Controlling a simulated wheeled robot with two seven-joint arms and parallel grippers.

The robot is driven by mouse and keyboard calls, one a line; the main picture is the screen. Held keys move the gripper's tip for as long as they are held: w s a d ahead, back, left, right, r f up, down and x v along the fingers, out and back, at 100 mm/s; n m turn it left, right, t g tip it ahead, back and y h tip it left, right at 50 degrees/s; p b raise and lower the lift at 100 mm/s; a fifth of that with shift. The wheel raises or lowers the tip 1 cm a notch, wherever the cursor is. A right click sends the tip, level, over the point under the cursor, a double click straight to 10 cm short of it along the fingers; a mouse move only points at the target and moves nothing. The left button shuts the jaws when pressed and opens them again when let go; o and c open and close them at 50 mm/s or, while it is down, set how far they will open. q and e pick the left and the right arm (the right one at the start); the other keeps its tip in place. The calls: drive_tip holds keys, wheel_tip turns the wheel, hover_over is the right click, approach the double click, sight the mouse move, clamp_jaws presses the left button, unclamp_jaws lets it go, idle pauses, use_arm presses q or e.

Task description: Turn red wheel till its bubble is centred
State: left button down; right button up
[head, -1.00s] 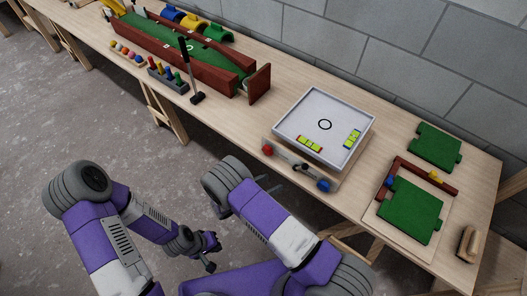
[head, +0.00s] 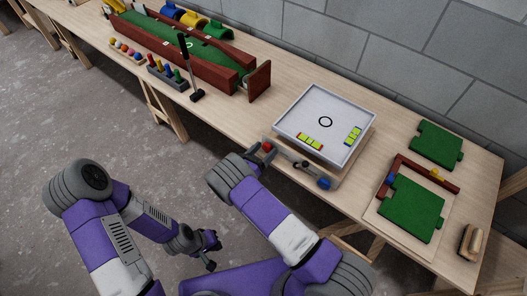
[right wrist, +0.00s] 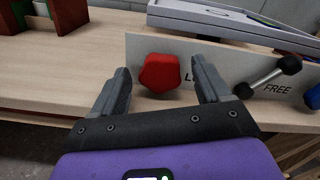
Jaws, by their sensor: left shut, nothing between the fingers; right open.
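The red wheel (head: 267,147) is on the left of the front panel below a white tilting tray (head: 284,128). In the right wrist view the red wheel (right wrist: 160,73) appears between the fingertips of my right gripper (right wrist: 160,80), which is open; contact cannot be told. My right gripper also shows in the head view (head: 254,159), just in front of the wheel. Two yellow-green vials lie on the tray, one near its front edge (head: 310,142) and one near its right edge (head: 354,135). Their bubbles are too small to read. My left gripper (head: 213,257) is shut and empty, away from the table.
A blue wheel (head: 323,183) is on the panel's right. A black-knobbed lever (right wrist: 268,77) sits between the wheels, beside the word FREE. Green pieces and a red-edged board (head: 372,216) lie right. A long green-bedded trough (head: 205,77) and a dark mallet (head: 196,95) are left.

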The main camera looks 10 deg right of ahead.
drive_tip(key=shift+c, duration=0.4)
drive_tip(key=c, duration=1)
drive_tip(key=shift+o, duration=0.2)
drive_tip(key=shift+m+b, duration=0.35)
drive_tip(key=shift+m, duration=0.35)
drive_tip(key=shift+s+m+b, duration=0.1)
drive_tip(key=shift+m+b, duration=0.2)
drive_tip(key=shift+m, duration=0.9)
drive_tip(key=o, duration=1)
drive_tip(key=shift+o, duration=0.2)
